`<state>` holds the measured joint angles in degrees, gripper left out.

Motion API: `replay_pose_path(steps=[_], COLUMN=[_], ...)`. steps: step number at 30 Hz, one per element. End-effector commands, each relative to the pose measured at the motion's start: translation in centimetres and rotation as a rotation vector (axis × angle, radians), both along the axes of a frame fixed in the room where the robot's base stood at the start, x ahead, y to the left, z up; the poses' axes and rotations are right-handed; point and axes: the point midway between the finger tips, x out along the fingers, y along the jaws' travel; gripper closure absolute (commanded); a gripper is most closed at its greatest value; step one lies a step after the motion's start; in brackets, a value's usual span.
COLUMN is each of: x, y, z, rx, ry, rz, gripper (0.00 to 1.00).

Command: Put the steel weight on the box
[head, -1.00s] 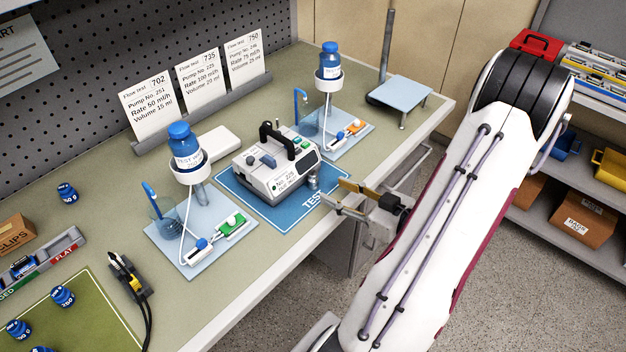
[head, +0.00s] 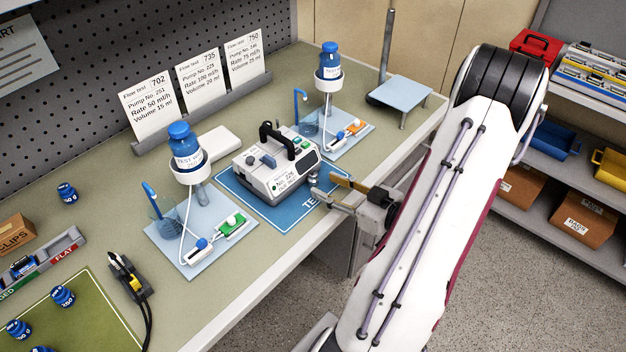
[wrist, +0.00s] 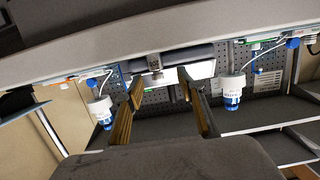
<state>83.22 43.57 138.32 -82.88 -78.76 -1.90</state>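A small steel object (head: 314,179), which looks like the steel weight, stands at the front right corner of the grey pump (head: 277,173), on or beside the blue TEST mat (head: 290,218). It also shows in the wrist view (wrist: 155,64), ahead of the gap between my fingers. My gripper (head: 322,186) is open and empty at the bench's front edge, fingertips close to the steel object; contact cannot be told. In the wrist view my gripper (wrist: 160,80) shows two brassy fingers well apart. A cardboard box marked CLIPS (head: 14,234) stands at the far left.
Stands with blue bottles (head: 184,145) (head: 329,60) flank the pump. Several blue weights (head: 63,296) sit at the left, some on a green mat (head: 90,325). A black and yellow tool (head: 128,275) lies on the bench. A small raised platform (head: 401,90) stands at the back right.

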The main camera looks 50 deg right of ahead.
Motion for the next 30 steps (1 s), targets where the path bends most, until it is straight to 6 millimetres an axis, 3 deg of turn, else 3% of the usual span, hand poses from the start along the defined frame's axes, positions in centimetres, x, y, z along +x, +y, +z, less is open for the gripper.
replay_pose_path(steps=[15, 30], x=[4.2, 4.6], y=[-0.6, -0.6], z=[-0.5, -0.5], rx=[0.0, 0.0], ry=[0.0, 0.0], rz=[0.001, 0.0], gripper=[0.61, 0.61])
